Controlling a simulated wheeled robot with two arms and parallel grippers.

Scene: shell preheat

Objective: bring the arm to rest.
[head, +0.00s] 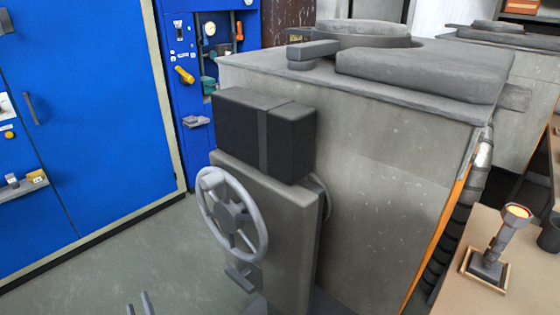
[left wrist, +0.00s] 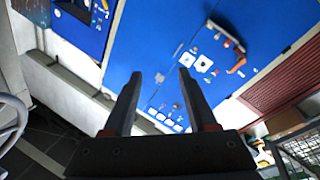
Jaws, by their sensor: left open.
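My left gripper (head: 140,303) shows at the bottom edge of the head view, only its two fingertips in sight. They point up and stand apart over the grey floor, left of the grey machine. In the left wrist view my left gripper (left wrist: 160,73) is open, with two dark fingers spread and nothing between them. Beyond the fingers lies a blue wall cabinet, seen tilted. The rest of the left arm is hidden below the head view. My right gripper is in neither view.
A grey machine (head: 390,150) fills the middle, with a handwheel (head: 232,214) on its front unit close to my left gripper. Blue cabinets (head: 110,120) stand at the left. A bench (head: 453,290) with a torch-like object (head: 500,240) is at the right. The floor (head: 100,260) at left is clear.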

